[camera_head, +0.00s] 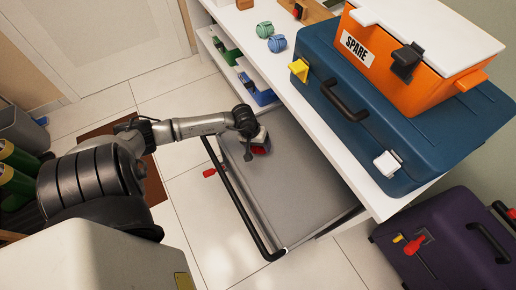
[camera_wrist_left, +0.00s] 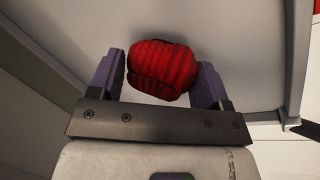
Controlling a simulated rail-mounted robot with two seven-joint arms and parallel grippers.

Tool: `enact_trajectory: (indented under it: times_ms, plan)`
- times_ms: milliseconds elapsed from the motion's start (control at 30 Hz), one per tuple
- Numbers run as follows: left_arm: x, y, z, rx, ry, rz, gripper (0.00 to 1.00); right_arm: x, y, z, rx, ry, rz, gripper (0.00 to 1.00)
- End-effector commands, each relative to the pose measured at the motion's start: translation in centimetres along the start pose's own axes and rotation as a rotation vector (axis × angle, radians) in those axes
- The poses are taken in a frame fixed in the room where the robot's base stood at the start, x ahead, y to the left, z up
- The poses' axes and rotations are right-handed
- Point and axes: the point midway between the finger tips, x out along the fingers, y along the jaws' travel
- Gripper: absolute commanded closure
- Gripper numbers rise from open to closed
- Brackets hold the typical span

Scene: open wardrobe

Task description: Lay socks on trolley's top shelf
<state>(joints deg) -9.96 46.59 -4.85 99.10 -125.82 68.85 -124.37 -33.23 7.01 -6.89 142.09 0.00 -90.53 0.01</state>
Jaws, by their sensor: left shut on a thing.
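A rolled red ribbed sock pair (camera_wrist_left: 160,69) sits between the purple fingers of my left gripper (camera_wrist_left: 158,82), which is shut on it. In the head view the red socks (camera_head: 260,150) show under my left gripper (camera_head: 257,146), over the far left part of the trolley's grey top shelf (camera_head: 290,185). I cannot tell whether the socks touch the shelf. A green rolled sock pair (camera_head: 264,29) and a blue one (camera_head: 277,44) lie on the white surface at the top. The rest of the grey shelf looks empty. My right gripper is out of view.
A large blue case (camera_head: 340,115) with an orange box (camera_head: 410,60) marked SPARE stands on the white surface, right of the trolley. The trolley's dark handle bar (camera_head: 238,205) runs along its left side. A purple suitcase (camera_head: 440,240) stands at lower right.

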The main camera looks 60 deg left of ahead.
Motion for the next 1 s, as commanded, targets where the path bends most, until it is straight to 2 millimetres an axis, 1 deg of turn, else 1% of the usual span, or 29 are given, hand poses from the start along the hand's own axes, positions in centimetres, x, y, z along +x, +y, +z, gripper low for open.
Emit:
enact_trajectory:
  times_ms: [33,67,333,467,500,700,767,1000]
  plan:
    - [1.08,-0.26,0.08,-0.002,-0.002,0.002,0.52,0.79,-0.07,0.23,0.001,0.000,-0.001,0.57]
    - [1.26,-0.32,0.07,-0.002,-0.002,0.002,0.52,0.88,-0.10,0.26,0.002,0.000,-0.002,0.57]
    - [1.16,-0.34,0.01,0.000,0.000,0.000,0.52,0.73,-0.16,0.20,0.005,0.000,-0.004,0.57]
    - [1.51,-0.45,0.02,0.001,0.000,0.000,0.52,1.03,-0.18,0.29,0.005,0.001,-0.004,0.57]
    - [1.46,-0.42,0.04,0.001,0.000,0.000,0.27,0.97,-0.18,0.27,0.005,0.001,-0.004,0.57]
    - [1.41,-0.41,0.04,0.000,0.000,0.000,0.08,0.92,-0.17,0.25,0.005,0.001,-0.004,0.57]
    - [1.41,-0.41,0.04,0.000,0.000,0.000,0.03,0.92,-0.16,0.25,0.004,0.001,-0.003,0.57]
    - [1.29,-0.37,0.04,0.000,0.000,0.000,0.03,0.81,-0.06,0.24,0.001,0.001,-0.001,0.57]
